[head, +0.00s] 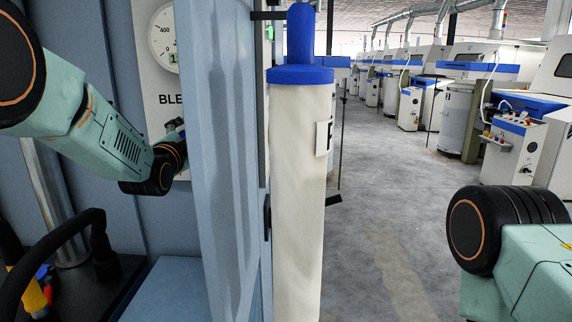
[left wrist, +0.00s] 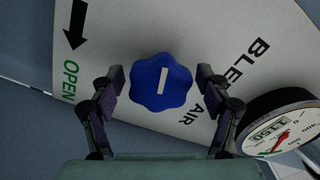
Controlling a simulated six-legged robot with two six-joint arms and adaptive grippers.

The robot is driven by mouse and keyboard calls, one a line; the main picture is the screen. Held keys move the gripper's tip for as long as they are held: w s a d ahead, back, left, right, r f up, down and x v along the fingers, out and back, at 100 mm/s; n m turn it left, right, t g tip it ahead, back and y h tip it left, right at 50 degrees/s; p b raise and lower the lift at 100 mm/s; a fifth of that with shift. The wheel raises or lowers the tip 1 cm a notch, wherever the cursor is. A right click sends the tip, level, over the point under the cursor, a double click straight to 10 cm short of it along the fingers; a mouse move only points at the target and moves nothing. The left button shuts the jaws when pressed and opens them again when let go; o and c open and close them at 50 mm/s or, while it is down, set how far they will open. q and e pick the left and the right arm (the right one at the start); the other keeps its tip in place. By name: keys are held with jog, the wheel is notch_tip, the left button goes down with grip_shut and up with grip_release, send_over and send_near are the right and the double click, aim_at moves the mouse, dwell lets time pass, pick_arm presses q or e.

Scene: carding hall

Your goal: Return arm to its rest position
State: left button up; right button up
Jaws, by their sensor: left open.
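In the left wrist view, my left gripper (left wrist: 160,84) is open, with one dark finger on each side of a blue lobed knob (left wrist: 148,86) bearing a white bar. The knob sits on a pale panel (left wrist: 215,35) marked "OPEN", with a black arrow, and "BLEED AIR". I cannot tell whether the fingers touch the knob. In the head view, my left arm (head: 120,145) reaches from the left toward the same panel (head: 150,98), and its gripper end is mostly hidden behind a blue upright sheet. My right arm (head: 520,260) shows at the lower right; its gripper is out of view.
A round gauge (head: 163,38) is on the panel; it also shows beside the right finger in the left wrist view (left wrist: 278,134). The blue upright sheet (head: 228,150) and a cream cylinder with blue top (head: 297,190) stand close right. Beyond is open floor (head: 400,200) and machines.

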pick_arm(q)
jog(key=shift+s, duration=0.15)
jog(key=shift+s, duration=0.25)
jog(key=s, duration=1.1)
jog(key=w, duration=1.2)
jog(key=shift+w+f, duration=0.1)
jog(key=shift+w, duration=0.05)
jog(key=n, duration=0.1)
jog(key=n+p, duration=0.1)
jog(key=n, duration=0.2)
jog(key=shift+s+r+p, duration=0.2)
jog(key=shift+s+p, duration=0.1)
jog(key=shift+p, duration=0.05)
jog(key=n, duration=0.1)
jog(key=n+p, duration=0.1)
jog(key=shift+w+f+n, duration=0.15)
jog(key=shift+w+n, duration=0.05)
jog(key=shift+n, duration=0.1)
jog(key=n+p, duration=0.1)
jog(key=n, duration=0.2)
jog(key=shift+s, duration=0.2)
jog(key=n, duration=0.1)
jog(key=n+p, duration=0.1)
jog(key=shift+w+n, duration=0.2)
jog(key=shift+n, duration=0.1)
jog(key=shift+s, duration=0.45)
